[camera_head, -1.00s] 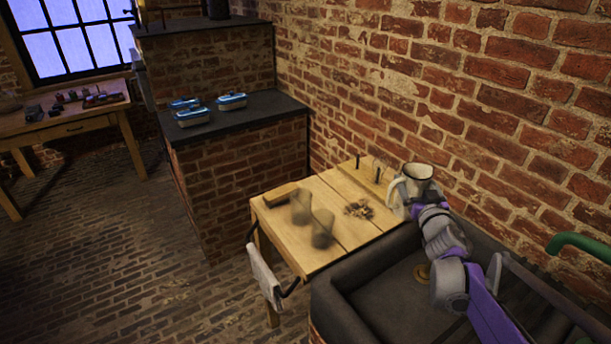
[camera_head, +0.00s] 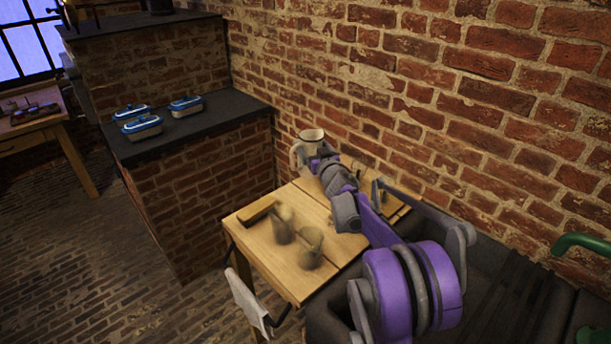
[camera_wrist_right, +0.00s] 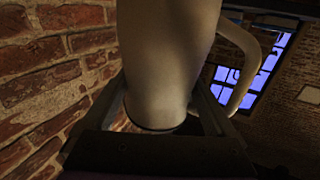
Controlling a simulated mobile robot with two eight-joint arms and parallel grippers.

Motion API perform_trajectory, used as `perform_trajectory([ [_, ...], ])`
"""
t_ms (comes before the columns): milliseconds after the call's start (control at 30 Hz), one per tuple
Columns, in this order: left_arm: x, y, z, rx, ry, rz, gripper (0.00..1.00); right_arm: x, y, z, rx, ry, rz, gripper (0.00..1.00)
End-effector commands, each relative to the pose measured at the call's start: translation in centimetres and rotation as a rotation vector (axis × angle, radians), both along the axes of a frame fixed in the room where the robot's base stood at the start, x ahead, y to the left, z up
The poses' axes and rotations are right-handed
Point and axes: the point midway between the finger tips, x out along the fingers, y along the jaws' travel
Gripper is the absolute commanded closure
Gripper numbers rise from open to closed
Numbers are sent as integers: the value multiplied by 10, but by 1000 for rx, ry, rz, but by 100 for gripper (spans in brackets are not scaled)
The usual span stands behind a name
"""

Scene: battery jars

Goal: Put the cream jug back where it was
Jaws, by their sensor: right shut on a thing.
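The cream jug (camera_head: 311,136) is upright near the brick wall, above the back left part of the small wooden table in the head view. My right gripper (camera_head: 318,160) is shut on it, and the arm reaches over the table from the lower right. In the right wrist view the jug (camera_wrist_right: 170,60) fills the middle, between the fingers of the gripper (camera_wrist_right: 165,112), with its handle on the right. Whether its base touches anything cannot be told. My left gripper is not in view.
The wooden table (camera_head: 290,262) holds two brownish cups (camera_head: 311,247) and a wooden block (camera_head: 258,212). Several blue-lidded containers (camera_head: 142,127) stand on the dark-topped brick counter (camera_head: 215,128) to the left. A dark sink (camera_head: 480,295) lies at the right, with a cloth (camera_head: 248,302) hanging at the table's front.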

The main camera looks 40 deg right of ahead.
Motion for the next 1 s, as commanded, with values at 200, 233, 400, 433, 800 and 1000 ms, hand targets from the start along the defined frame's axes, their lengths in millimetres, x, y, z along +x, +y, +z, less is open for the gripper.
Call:
perform_trajectory([
  [200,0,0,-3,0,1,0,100,0,0,-32,1,-1,1,100],
  [233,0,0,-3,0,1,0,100,0,0,-34,1,-1,1,100],
  [400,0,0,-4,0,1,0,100,0,0,-47,0,-1,1,100],
  [433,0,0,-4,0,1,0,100,0,0,-52,0,-1,1,100],
  [800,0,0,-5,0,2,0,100,0,0,-72,0,-1,1,100],
  [1000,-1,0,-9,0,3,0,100,0,0,-77,0,0,0,6],
])
